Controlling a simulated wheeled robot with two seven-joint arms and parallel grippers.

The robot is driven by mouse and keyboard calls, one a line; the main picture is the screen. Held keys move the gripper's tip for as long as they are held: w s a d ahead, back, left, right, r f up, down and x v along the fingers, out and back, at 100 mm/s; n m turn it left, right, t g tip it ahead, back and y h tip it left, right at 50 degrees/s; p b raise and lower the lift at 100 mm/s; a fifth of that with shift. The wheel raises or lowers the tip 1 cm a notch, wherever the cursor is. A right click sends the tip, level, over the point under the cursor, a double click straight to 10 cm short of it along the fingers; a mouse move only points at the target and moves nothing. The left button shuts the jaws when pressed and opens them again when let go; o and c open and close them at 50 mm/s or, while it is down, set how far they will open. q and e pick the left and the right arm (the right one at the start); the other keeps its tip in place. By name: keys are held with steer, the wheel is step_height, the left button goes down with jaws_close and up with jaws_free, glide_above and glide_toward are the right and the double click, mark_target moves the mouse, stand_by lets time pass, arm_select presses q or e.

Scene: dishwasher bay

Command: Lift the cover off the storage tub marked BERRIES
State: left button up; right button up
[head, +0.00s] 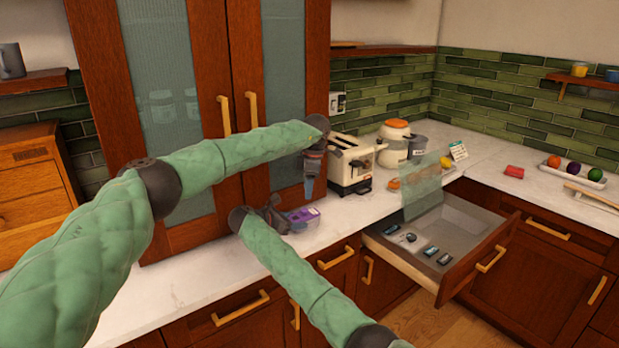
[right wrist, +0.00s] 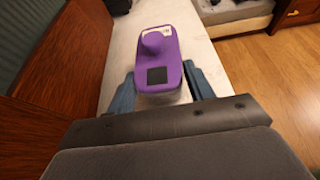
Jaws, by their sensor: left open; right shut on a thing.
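The storage tub (head: 304,225) stands on the white counter in front of the cabinet and left of the toaster. Its purple cover (head: 303,213) is on it. In the right wrist view the cover (right wrist: 157,58) has a round knob, a black square and a small white label too small to read; the pale tub body (right wrist: 165,98) shows below it. My right gripper (head: 278,213) is shut on the tub, with blue fingers (right wrist: 165,92) on both sides. My left gripper (head: 309,190) is open, pointing down above the tub, apart from the cover.
A toaster (head: 352,163) stands close right of my left gripper. Behind it is a jar with an orange lid (head: 395,135). An open drawer (head: 452,240) with several small dark items sticks out at the right. The tall cabinet (head: 205,100) rises close behind both grippers.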

mark_target(305, 210)
arm_select(q)
steer(key=f, duration=0.4)
steer(key=a+f, duration=0.1)
steer(key=f, duration=0.2)
steer(key=shift+f, duration=0.1)
steer(key=shift+c, duration=0.2)
jaws_close()
arm_select(e)
steer(key=shift+r, duration=0.1)
stand_by(0.4)
arm_select(q)
steer(key=shift+r, duration=0.95)
steer(key=shift+r, duration=0.25)
